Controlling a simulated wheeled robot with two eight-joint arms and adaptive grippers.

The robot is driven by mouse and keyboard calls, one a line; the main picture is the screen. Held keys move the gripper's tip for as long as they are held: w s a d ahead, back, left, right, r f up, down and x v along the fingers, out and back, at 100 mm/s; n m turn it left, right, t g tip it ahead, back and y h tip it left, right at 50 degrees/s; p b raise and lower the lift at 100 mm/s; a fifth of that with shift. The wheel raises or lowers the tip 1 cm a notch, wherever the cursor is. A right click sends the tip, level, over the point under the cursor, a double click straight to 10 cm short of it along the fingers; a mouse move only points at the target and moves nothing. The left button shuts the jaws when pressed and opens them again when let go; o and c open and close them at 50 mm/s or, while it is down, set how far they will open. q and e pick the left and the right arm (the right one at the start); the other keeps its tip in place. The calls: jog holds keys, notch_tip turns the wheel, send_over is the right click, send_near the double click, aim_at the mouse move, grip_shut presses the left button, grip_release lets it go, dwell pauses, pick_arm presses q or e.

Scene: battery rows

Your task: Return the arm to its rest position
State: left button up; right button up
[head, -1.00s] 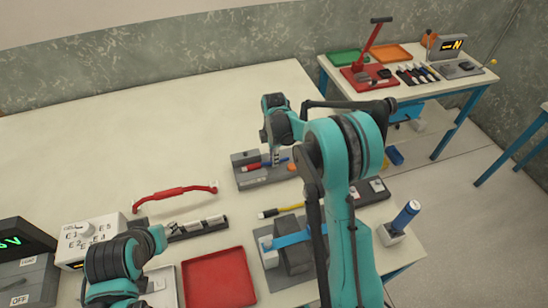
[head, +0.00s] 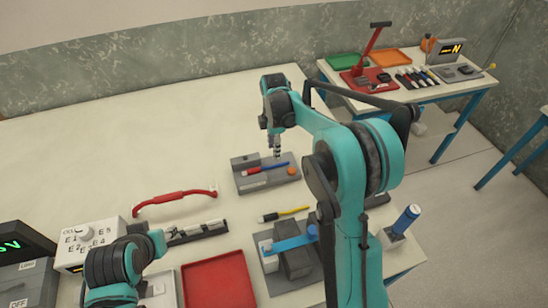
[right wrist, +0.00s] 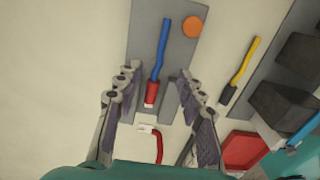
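My right gripper (head: 276,148) hangs from the teal right arm above the grey plate (head: 285,183) on the table. In the right wrist view its fingers (right wrist: 157,84) are spread apart, with nothing held between them. A blue lead with a red end (right wrist: 156,62) lies on that plate, below the gap between the fingers; it also shows in the head view (head: 264,169). An orange disc (head: 292,171) sits near the plate's right end.
A red curved handle (head: 174,197), a red tray (head: 217,282), a yellow-and-black lead (head: 284,213) and a blue-levered grey fixture (head: 294,262) occupy the near table. The back left tabletop is clear.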

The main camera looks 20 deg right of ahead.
jog(key=s+r+m+t, duration=0.3)
jog(key=s+r+m, duration=0.5)
jog(key=s+r, duration=0.4)
jog(key=s+f+m+t, duration=0.4)
jog(key=s+m, duration=0.6)
jog(key=s, duration=0.3)
jog(key=shift+s+f, duration=0.35)
jog(key=shift+s, duration=0.05)
